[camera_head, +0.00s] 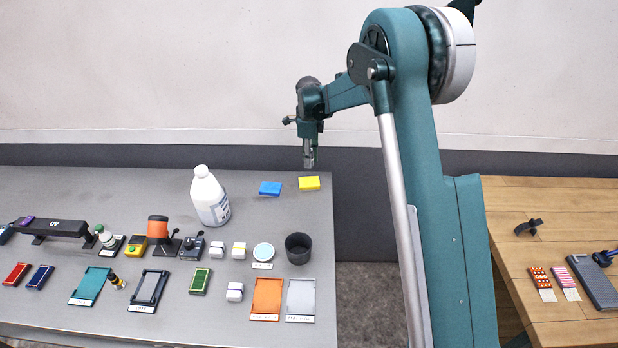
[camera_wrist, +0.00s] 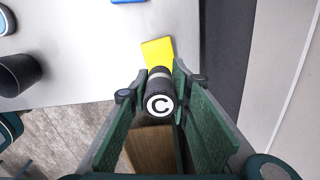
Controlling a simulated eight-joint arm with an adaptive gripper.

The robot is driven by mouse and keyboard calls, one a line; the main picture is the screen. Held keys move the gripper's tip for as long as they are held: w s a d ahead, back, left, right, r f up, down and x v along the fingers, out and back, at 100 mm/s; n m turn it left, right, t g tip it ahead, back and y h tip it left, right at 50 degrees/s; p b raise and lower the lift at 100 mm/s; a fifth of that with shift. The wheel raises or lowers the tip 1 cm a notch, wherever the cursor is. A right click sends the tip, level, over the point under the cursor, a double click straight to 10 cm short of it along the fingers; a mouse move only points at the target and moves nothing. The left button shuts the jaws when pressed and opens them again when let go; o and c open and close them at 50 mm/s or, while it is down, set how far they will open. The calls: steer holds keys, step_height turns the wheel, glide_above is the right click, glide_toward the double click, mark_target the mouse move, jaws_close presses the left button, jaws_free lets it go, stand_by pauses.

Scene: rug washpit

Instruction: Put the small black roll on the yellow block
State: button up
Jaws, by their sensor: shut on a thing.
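The yellow block (camera_head: 309,183) lies flat near the far right corner of the grey table, and nothing rests on it. My gripper (camera_head: 309,160) is in the air just above and slightly behind the block in the head view. In the wrist view my gripper (camera_wrist: 160,100) is shut on the small black roll (camera_wrist: 160,86), whose end with a white C label faces the camera. The yellow block (camera_wrist: 157,52) shows beyond the roll, partly hidden by it. The roll is held apart from the table; its gap to the block is hard to judge.
A blue block (camera_head: 270,188) lies just left of the yellow one. A white jug (camera_head: 209,197) stands further left and a black cup (camera_head: 298,248) stands nearer. The grey table (camera_head: 120,185) ends just right of the yellow block. A wooden table (camera_head: 560,200) stands at right.

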glide_above(309, 181)
steer(key=shift+f, duration=2.35)
steer(key=shift+f, duration=1.85)
steer(key=shift+f, duration=0.2)
steer(key=o, duration=0.9)
steer(key=shift+r, duration=0.2)
steer(key=shift+r, duration=6)
